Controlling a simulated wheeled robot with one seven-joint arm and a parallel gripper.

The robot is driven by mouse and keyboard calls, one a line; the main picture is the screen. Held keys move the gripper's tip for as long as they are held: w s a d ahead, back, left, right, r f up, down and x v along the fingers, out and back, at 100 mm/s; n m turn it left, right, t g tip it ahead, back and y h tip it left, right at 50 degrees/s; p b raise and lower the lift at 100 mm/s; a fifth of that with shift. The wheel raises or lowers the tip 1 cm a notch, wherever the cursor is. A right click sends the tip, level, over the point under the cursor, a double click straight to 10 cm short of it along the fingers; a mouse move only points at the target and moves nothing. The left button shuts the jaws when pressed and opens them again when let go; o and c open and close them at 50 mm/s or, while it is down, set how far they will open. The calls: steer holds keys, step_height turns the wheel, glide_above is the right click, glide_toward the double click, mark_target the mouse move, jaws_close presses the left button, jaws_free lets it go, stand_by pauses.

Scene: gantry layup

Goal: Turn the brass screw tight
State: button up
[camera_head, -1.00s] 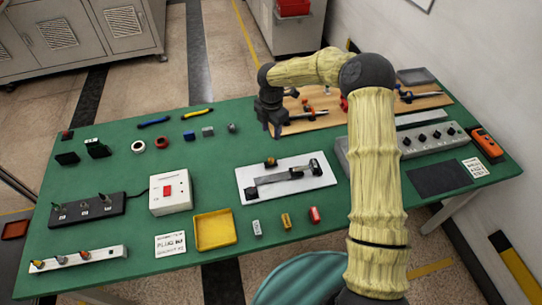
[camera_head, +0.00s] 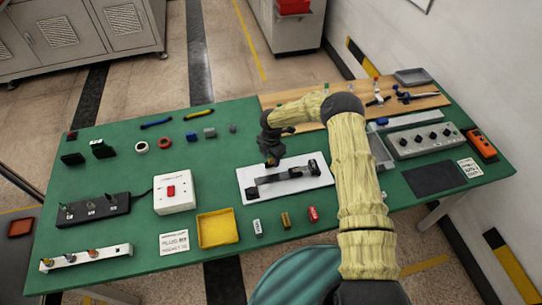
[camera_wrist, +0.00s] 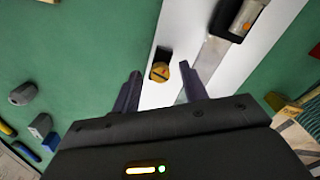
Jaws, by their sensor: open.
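The brass screw (camera_wrist: 161,73) shows in the wrist view as a round brass head with a dark slot, by a dark block at the edge of a white plate (camera_wrist: 155,95). My gripper (camera_wrist: 160,78) is open, with one finger on each side of the screw head in the picture. I cannot tell whether the fingers touch it. In the head view my gripper (camera_head: 271,158) is over the back edge of the white plate (camera_head: 302,188) and mostly hides the screw. A dark and grey clamp-like bar (camera_head: 285,178) lies across the plate.
A yellow tray (camera_head: 217,229) and a white box with a red switch (camera_head: 173,191) stand to the left. Several small coloured blocks, one of them red (camera_head: 313,214), lie in front of the plate. A grey control box (camera_head: 425,141) is at the right.

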steer(key=shift+f, duration=0.15)
jaws_close()
